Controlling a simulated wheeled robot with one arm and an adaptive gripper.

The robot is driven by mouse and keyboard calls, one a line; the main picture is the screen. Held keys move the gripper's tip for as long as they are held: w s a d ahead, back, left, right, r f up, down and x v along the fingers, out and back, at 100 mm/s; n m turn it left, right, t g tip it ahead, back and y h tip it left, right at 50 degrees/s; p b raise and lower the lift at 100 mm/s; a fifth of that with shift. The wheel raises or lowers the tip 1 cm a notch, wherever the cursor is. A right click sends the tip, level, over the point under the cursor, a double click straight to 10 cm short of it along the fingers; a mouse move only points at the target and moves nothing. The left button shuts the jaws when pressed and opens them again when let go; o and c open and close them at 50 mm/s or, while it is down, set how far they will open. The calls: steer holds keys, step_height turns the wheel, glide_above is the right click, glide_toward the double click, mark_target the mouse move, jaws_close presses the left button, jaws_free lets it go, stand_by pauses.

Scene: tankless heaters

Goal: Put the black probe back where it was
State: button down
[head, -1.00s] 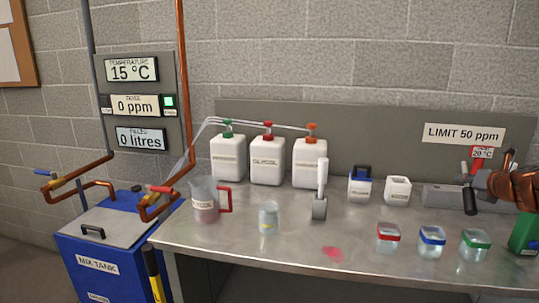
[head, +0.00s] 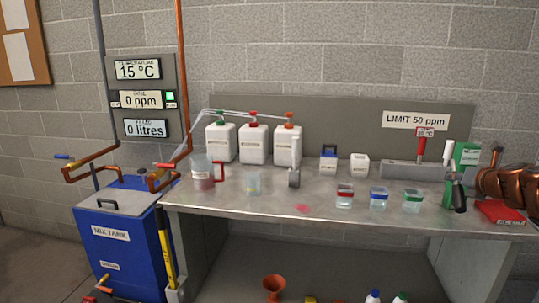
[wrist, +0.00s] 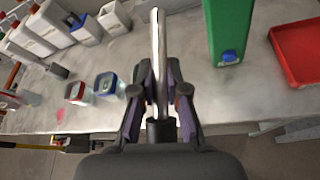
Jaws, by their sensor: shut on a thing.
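The probe (wrist: 157,50) is a thin silver rod with a black end (wrist: 160,132). My gripper (wrist: 159,80) is shut on it, and the rod points away from the wrist camera. In the head view the black handle (head: 459,198) hangs above the right part of the bench, in front of the green box. A long grey block (head: 412,171) stands at the back of the bench, left of my gripper. A red-handled piece with a small tag (head: 421,150) and a white-handled piece (head: 447,149) stand upright at it. Any empty slot is too small to tell.
The green box (head: 467,155) and red tray (head: 499,212) are close on the right. Lidded jars, including a green-lidded one (head: 412,200), stand left of my gripper. White bottles (head: 253,145) and a jug (head: 203,175) are farther left. The bench front is mostly clear.

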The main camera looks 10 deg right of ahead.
steer(key=shift+w+f, duration=0.15)
steer(key=shift+w, duration=0.15)
steer(key=w+a+f+n+y, duration=0.1)
steer(key=a+f, duration=0.3)
steer(key=a, duration=1.1)
steer(key=w+a+f+n+y, duration=0.2)
steer(key=a+f+y, duration=0.1)
steer(key=a, duration=1.1)
steer(key=w+a+f+n+y, duration=0.2)
steer(key=a+f, duration=0.2)
steer(key=a, duration=1.1)
steer(key=shift+w+a+f, duration=0.2)
steer(key=shift+a+f, duration=0.15)
steer(key=shift+f, duration=0.05)
steer(key=shift+n, duration=0.3)
